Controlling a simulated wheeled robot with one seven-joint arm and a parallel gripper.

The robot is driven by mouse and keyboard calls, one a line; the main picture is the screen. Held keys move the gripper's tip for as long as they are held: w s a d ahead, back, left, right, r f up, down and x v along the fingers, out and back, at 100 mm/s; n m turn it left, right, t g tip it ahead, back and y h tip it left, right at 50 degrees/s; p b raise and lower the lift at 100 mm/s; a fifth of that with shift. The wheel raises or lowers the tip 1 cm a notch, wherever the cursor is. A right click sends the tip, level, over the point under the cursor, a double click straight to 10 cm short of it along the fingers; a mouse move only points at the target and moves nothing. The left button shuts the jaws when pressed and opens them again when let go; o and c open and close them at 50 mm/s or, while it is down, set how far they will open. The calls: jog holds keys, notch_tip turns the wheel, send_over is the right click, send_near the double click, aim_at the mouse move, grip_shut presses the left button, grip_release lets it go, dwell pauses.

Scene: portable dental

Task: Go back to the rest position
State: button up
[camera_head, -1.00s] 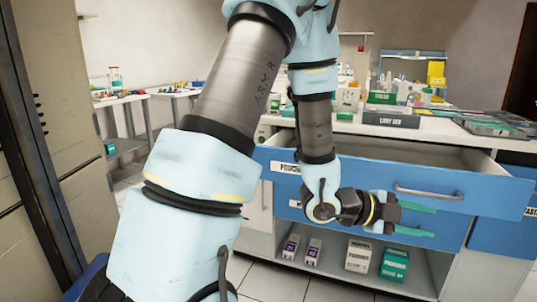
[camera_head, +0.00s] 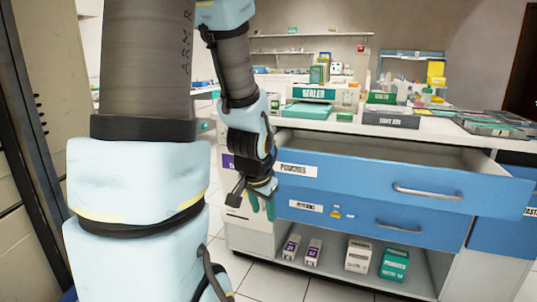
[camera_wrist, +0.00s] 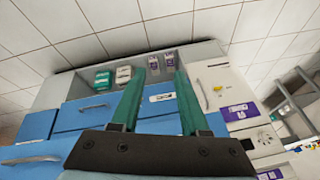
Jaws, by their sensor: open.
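My gripper (camera_head: 262,205) hangs at the left end of the blue drawer unit, its green fingers pointing down. In the wrist view its two green fingers (camera_wrist: 161,90) stand apart with nothing between them, so it is open and empty. My arm comes down from the top of the head view and bends at the wrist. The upper drawer (camera_head: 400,184), labelled POUCHES, is pulled out and its inside looks empty where visible. The lower blue drawer (camera_head: 360,217) looks shut.
Boxes stand on the open shelf below, among them a green box (camera_head: 395,264) and a white box (camera_head: 358,256). The worktop (camera_head: 350,128) above carries a sealer (camera_head: 313,94), a grey box and trays. A tall cabinet (camera_head: 50,100) stands close at the left. Tiled floor shows between.

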jog(key=s+a+r+n+g, duration=0.1)
jog(key=s+a+n+g, duration=0.2)
jog(key=s+a+n, duration=0.25)
notch_tip(320, 180, up, 19)
jog(key=s+p, duration=0.1)
jog(key=p, duration=1.7)
jog(key=shift+n+y+p, duration=0.3)
jog(key=shift+n+y, duration=0.05)
jog(key=shift+y, duration=0.05)
jog(key=shift+d+f, duration=0.1)
